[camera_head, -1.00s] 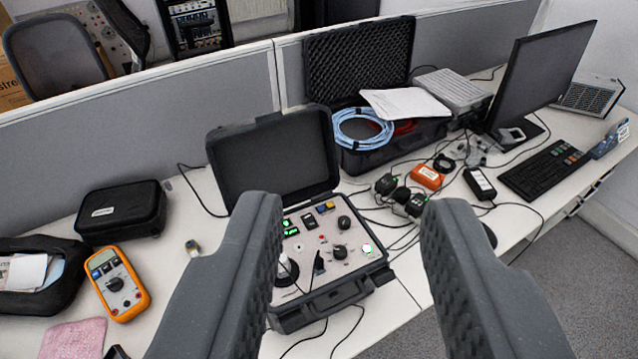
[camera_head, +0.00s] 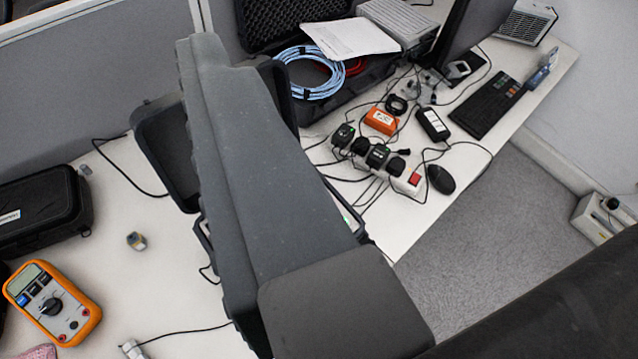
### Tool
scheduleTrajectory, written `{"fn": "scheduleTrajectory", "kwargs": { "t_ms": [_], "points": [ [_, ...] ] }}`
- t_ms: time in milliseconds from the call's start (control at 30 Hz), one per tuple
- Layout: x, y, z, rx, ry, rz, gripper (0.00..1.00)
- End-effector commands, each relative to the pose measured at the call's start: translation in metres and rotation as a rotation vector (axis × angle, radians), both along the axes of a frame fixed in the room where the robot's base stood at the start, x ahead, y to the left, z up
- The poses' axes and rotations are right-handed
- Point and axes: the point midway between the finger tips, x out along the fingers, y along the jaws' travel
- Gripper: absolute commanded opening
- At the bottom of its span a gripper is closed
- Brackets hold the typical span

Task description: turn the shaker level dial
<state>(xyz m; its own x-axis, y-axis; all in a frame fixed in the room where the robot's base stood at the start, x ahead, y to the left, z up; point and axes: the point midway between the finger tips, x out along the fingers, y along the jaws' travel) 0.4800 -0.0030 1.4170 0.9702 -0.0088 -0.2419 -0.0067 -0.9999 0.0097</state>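My gripper (camera_head: 235,75) fills the middle of the view, a large dark grey finger slanting from upper left to lower centre. I cannot clearly make out the second finger or the gap between them. The black calibrator case (camera_head: 160,145) lies behind the finger. Only part of its lid, thin edges and a sliver of its panel (camera_head: 346,221) show around the finger. The shaker level dial is hidden, so I cannot tell whether the gripper touches it.
An orange multimeter (camera_head: 52,304) and a black pouch (camera_head: 40,210) are at left. Blue cable (camera_head: 305,75), a power strip (camera_head: 385,165), a mouse (camera_head: 440,179), a keyboard (camera_head: 490,103) and a monitor (camera_head: 475,35) are right of the finger. The table's front edge drops to carpet.

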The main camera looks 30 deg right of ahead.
Motion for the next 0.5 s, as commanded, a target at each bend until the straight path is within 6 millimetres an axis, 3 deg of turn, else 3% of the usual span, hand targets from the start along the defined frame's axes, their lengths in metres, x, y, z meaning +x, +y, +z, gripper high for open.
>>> {"fn": "scheduleTrajectory", "kwargs": {
  "t_ms": [200,500],
  "points": [
    [0.047,-0.014,-0.013,-0.064,0.127,-0.048,0.48],
    [0.120,-0.052,-0.059,-0.169,0.387,-0.090,0.48]
  ]
}}
